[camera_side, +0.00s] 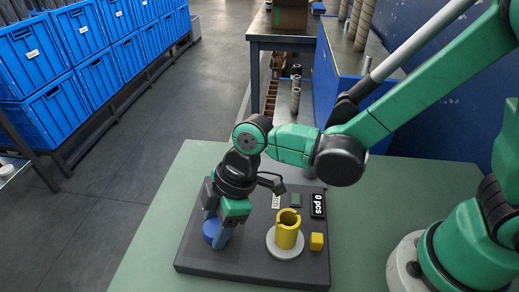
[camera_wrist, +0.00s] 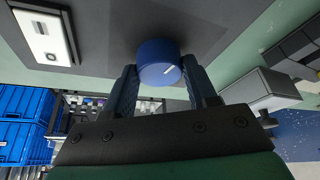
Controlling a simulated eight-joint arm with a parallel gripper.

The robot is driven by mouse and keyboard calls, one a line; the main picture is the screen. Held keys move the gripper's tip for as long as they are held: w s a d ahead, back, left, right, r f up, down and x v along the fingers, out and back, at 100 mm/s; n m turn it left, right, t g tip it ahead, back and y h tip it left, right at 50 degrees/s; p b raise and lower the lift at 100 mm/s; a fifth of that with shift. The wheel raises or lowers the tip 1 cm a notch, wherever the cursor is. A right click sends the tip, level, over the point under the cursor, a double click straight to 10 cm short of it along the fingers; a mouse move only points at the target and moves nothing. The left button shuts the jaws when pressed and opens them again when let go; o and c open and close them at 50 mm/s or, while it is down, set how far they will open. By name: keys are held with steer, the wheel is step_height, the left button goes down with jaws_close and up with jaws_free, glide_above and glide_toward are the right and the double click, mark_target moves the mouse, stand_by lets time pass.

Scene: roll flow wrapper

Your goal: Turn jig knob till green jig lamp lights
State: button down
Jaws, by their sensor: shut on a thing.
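The blue jig knob (camera_side: 212,232) stands at the left side of the dark jig board (camera_side: 240,262). In the wrist view the knob (camera_wrist: 158,62) is a round blue cap with a short white mark, pointing up and right. My gripper (camera_side: 217,226) reaches down over it with blue fingers. The fingers are shut on the knob, one on each side, as the wrist view shows too. A small dark green block (camera_side: 295,200) sits at the back of the board. I see no bright green light; I cannot tell whether this block is the lamp.
A black display (camera_side: 318,206) reads "0 pcs". Blue crates (camera_side: 45,60) line the left. The green table (camera_side: 365,225) is clear right of the board.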

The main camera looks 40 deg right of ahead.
steer(key=m, duration=0.2)
steer(key=m+t+h, duration=0.1)
steer(key=m, duration=0.1)
steer(key=shift+s+m+t, duration=0.1)
steer(key=shift+m+t, duration=0.2)
stand_by(0.3)
steer(key=shift+c, duration=1.3)
jaws_free()
steer(key=shift+v, duration=2.8)
